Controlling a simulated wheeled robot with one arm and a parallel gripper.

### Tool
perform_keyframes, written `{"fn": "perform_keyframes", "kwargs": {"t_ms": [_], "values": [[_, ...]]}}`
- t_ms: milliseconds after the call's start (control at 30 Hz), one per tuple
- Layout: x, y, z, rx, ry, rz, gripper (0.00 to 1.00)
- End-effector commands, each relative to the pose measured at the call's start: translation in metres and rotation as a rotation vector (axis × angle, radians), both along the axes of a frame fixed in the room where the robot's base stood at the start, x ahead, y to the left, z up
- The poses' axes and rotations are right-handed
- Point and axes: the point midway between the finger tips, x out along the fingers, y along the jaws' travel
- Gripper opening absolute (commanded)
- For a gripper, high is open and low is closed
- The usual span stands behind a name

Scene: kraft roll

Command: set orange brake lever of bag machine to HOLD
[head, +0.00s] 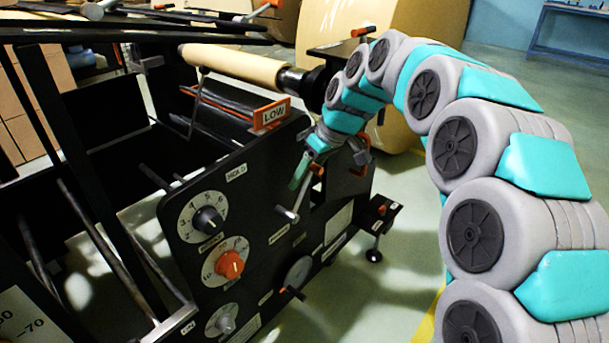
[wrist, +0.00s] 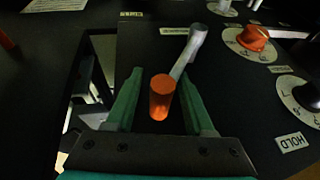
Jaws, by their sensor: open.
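The brake lever has a grey metal arm (wrist: 184,58) and an orange cylindrical handle (wrist: 162,98). In the wrist view, the arm runs from its pivot at the upper right down to the handle. My gripper (wrist: 160,78) is open, with a green finger on each side of the handle. I cannot tell whether either finger touches it. In the head view, the lever arm (head: 297,197) slants up and right from its pivot on the black side panel, toward my gripper (head: 308,170). A white HOLD label (wrist: 292,141) sits at the lower right in the wrist view.
The bag machine panel (head: 262,190) carries a black-knobbed dial (head: 207,218), an orange-knobbed dial (head: 229,264) and a grey-knobbed dial (head: 226,324). A kraft roll (head: 235,66) lies behind. Open floor (head: 390,275) is at the right.

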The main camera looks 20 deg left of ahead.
Motion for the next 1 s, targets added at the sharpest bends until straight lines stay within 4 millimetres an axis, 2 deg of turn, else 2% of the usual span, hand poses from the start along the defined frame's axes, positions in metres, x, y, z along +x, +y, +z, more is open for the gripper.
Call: {"fn": "perform_keyframes", "kwargs": {"t_ms": [100, 567, 1000], "values": [[0.0001, -0.0001, 0.0003, 0.000, 0.000, 0.000, 0.52], [0.0005, -0.0004, 0.0004, 0.000, -0.001, 0.000, 0.00], [0.0007, -0.0008, 0.0000, -0.001, -0.002, -0.001, 0.00]]}}
